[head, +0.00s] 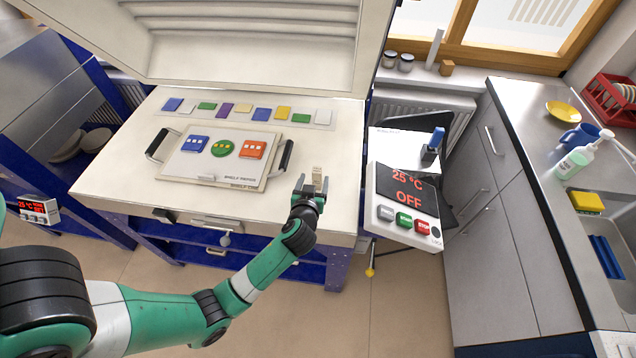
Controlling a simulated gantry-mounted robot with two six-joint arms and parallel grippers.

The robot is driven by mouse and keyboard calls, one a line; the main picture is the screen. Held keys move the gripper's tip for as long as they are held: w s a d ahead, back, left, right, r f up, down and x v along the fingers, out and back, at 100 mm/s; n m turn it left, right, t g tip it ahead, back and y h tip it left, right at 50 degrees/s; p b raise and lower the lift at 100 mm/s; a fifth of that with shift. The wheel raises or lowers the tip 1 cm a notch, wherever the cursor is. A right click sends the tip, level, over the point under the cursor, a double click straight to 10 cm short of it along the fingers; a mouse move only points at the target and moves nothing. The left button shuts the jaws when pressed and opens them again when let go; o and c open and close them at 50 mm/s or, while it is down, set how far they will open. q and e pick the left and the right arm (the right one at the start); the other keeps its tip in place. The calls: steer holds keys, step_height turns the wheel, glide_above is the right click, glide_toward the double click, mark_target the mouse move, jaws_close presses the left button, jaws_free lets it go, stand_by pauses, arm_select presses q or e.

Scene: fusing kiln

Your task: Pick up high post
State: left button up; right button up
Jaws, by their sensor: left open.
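A small upright beige post (317,172) stands on the pale kiln table near its right front corner, just right of the shelf's right handle. It looks like the high post, though no label is readable. My left gripper (311,186) is open at the post's near side, its fingers pointing away toward it. The post's lower part is partly hidden by the fingers, and I cannot tell whether they touch it. My right gripper is not in view.
A kiln shelf (178,172) with blue, green and red glass pieces and two dark handles (287,157) lies left of the post. A strip of coloured samples (318,118) lies behind. The controller box (392,222), reading 25 °C and OFF, stands right. The raised lid (250,70) hangs behind.

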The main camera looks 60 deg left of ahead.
mark_target(317, 172)
arm_select(q)
steer(key=x, duration=0.4)
steer(key=shift+w+a+f, duration=0.15)
steer(key=shift+w+a, duration=0.1)
steer(key=shift+w, duration=0.05)
steer(key=b+x, duration=0.1)
steer(key=x, duration=0.1)
steer(key=b+x, duration=0.1)
steer(key=x, duration=0.2)
steer(key=shift+f, duration=0.35)
steer(key=shift+d, duration=0.1)
jaws_close()
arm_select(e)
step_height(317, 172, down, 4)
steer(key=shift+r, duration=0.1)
